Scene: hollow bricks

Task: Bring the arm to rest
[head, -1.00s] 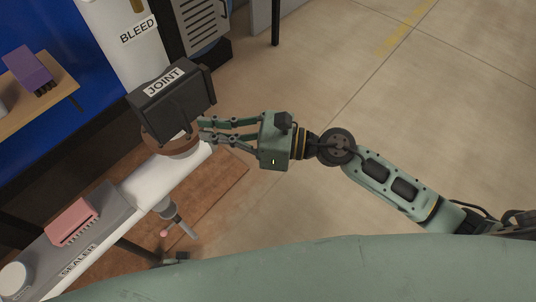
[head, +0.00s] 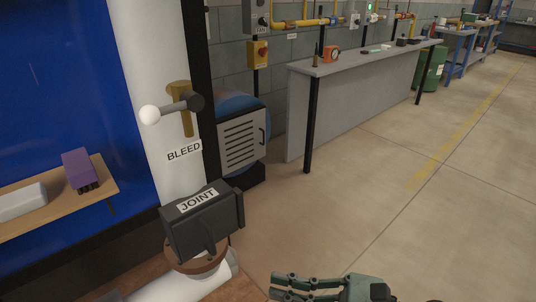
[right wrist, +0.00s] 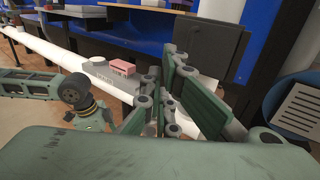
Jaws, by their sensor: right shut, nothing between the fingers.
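My right gripper (head: 273,287) shows at the bottom edge of the head view, cut off by the frame. Its fingers point left, are shut and hold nothing. In the right wrist view its dark green fingers (right wrist: 168,105) fill the middle. The black box labelled JOINT (head: 201,222) sits on the white pipe's brown flange, up and left of the gripper in the head view, with a gap between them. A green arm link of mine (right wrist: 30,82) shows at the left of the right wrist view; no left gripper can be made out.
A white post labelled BLEED (head: 164,110) carries a lever with a white knob (head: 150,115). A shelf (head: 60,215) holds a purple block (head: 78,170). A grey bench (head: 350,110) stands behind. The floor (head: 400,220) at right is clear. A pink block (right wrist: 122,67) shows in the right wrist view.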

